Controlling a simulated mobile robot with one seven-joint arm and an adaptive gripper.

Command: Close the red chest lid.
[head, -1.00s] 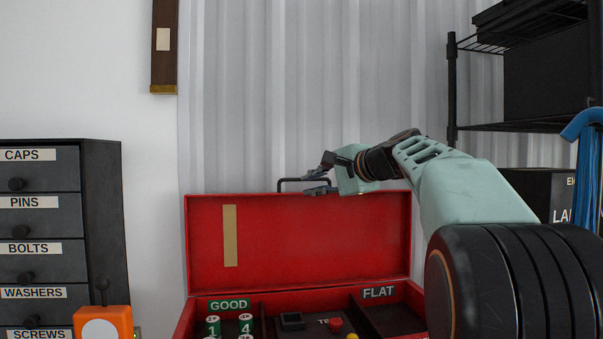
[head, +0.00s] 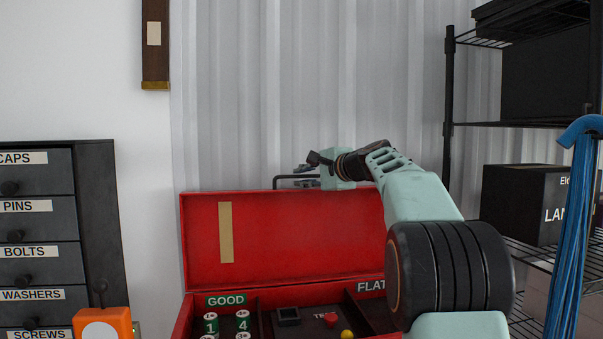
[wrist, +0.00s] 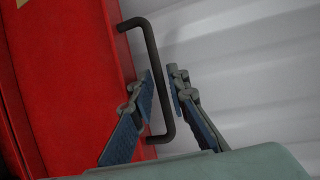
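The red chest (head: 192,318) stands open. Its red lid (head: 300,240) is raised nearly upright against the wall side, with a tan strip on its inner face. A black U-shaped handle (head: 278,182) is on the lid's top edge. It also shows in the wrist view (wrist: 153,45). My gripper (head: 304,175) is at the handle, above the lid's edge. In the wrist view my gripper (wrist: 161,78) has its two fingers apart, one on each side of the handle bar, with a gap visible. I cannot tell whether either finger touches the bar.
The chest holds green-labelled cylinders (head: 211,322), a red button (head: 331,320) and compartments. A drawer cabinet (head: 95,220) and orange box (head: 103,322) stand left. A black rack (head: 448,100) and blue hanging cables (head: 575,230) are right. A corrugated wall (head: 330,80) is behind.

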